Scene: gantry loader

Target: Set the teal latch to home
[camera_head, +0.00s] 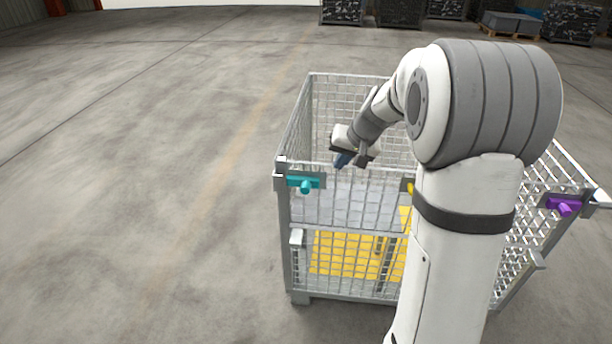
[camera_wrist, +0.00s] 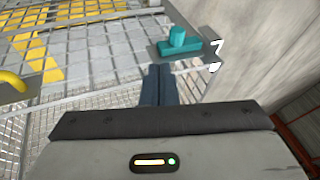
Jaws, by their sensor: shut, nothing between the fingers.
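The teal latch (camera_head: 305,183) sits on a grey plate at the top left corner of the wire mesh crate (camera_head: 283,220). In the wrist view the teal latch (camera_wrist: 180,44) shows as a bar with a round knob, just beyond my fingertips.
A purple latch (camera_head: 565,206) is at the crate's right corner. A yellow handle (camera_wrist: 14,82) shows at the left of the wrist view, and my arm partly hides it in the head view. Yellow patches show on the crate's floor. The concrete floor to the left is clear.

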